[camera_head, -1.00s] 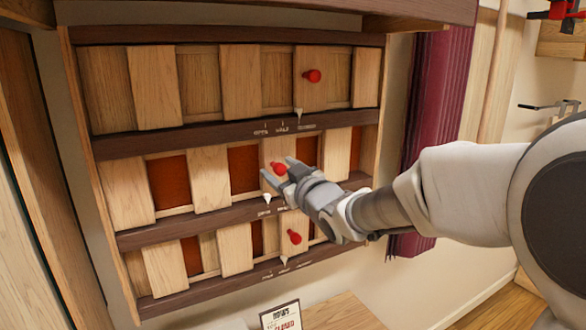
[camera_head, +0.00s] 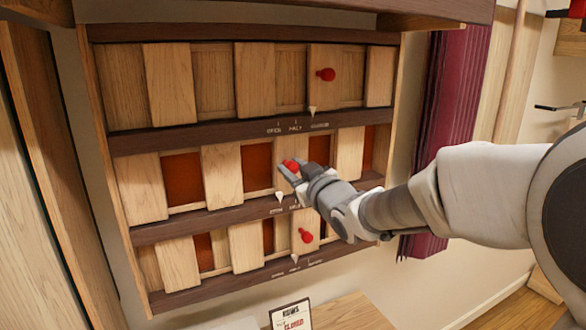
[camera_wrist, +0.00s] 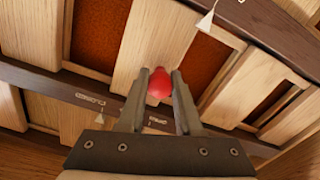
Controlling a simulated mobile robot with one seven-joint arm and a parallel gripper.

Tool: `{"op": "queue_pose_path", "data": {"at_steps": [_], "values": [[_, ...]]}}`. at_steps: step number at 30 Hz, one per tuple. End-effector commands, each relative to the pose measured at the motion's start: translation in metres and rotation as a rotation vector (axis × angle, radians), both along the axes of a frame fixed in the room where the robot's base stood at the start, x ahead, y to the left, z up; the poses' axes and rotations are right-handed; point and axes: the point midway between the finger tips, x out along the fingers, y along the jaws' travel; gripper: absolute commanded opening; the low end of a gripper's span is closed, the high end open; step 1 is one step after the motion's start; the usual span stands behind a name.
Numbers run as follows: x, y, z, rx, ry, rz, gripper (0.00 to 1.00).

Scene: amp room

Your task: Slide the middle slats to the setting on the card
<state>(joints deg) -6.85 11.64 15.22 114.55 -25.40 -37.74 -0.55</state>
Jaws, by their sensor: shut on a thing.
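The middle row of pale wooden slats (camera_head: 222,175) has gaps showing red-brown panels. My gripper (camera_head: 289,168) is shut on the red knob of the middle slats (camera_wrist: 160,85); in the wrist view the knob sits between both fingertips. The middle row's white pointer (camera_head: 280,197) stands at the leftmost mark, which reads like open; it also shows in the wrist view (camera_wrist: 207,24). The card (camera_head: 291,315) below is cut off by the picture edge; its heading looks like "rows" and red lettering reads "closed". Its middle line is too small to read.
The top slats have a red knob (camera_head: 326,74) and their pointer (camera_head: 312,111) at the right mark. The bottom slats have a red knob (camera_head: 306,236), just below my gripper, and their pointer (camera_head: 295,259) near the middle mark. A purple curtain (camera_head: 446,120) hangs right of the cabinet.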

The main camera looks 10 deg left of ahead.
Motion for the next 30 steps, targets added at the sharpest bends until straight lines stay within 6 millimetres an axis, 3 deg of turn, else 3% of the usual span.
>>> {"op": "queue_pose_path", "data": {"at_steps": [26,30], "values": [[0.0001,-0.0003,-0.0001,0.0,0.0,0.0,0.0],[0.0058,-0.0072,0.0008,0.001,0.0,-0.004,0.0]]}}
